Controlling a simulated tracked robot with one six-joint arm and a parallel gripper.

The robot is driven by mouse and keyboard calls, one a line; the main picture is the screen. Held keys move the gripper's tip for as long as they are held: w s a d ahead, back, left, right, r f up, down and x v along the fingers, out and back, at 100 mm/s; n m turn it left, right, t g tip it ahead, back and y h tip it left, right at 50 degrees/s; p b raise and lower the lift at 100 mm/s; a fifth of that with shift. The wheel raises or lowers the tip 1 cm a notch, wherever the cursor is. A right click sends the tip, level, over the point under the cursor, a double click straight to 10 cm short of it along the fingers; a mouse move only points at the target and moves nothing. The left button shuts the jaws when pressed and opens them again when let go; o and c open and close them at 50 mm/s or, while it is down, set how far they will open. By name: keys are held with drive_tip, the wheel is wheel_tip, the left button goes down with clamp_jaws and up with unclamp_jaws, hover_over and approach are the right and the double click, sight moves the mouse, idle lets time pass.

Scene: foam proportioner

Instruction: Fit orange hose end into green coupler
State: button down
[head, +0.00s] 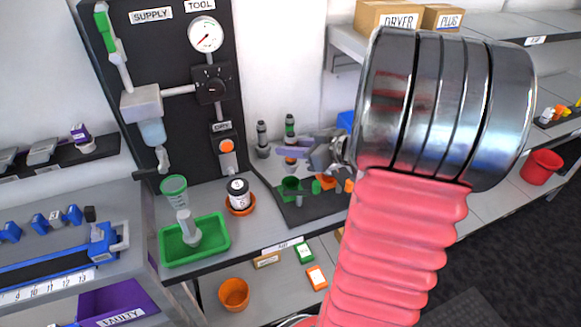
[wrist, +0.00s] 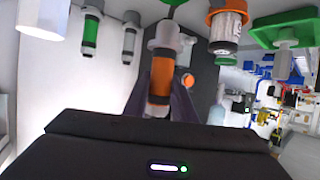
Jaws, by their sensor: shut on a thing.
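My gripper (head: 296,148) is shut on a grey cylinder with an orange band (head: 291,162), above the back of the dark mat. In the wrist view, which looks upside down, the orange-banded cylinder (wrist: 158,88) sits between the fingers (wrist: 160,100). On the mat are a green cup-like fitting (head: 290,186), a small green piece (head: 316,187) and a small orange piece (head: 328,183). Another orange piece (head: 348,186) is partly behind my arm. I cannot tell for sure which green part is the coupler, or whether the held cylinder is the hose end.
Green-banded (head: 289,126) and plain grey (head: 262,138) cylinders stand beside the gripper. A black-and-white jar (head: 238,190) in an orange dish and a green tray (head: 165,247) are to the left. The dark panel (head: 180,70) rises behind. My pink-sleeved arm hides the right side.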

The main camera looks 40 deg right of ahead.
sight(295, 163)
drive_tip(key=shift+f, duration=0.9)
drive_tip(key=shift+f, duration=1.9)
drive_tip(key=shift+f, duration=0.3)
drive_tip(key=c, duration=1.5)
unclamp_jaws()
drive_tip(key=shift+f, duration=0.1)
drive_tip(key=shift+r, duration=0.3)
drive_tip(key=shift+s+r, duration=0.15)
drive_tip(key=shift+r, duration=0.05)
drive_tip(key=v, duration=1.1)
drive_tip(key=shift+s+d, duration=0.1)
drive_tip(key=shift+s, duration=0.25)
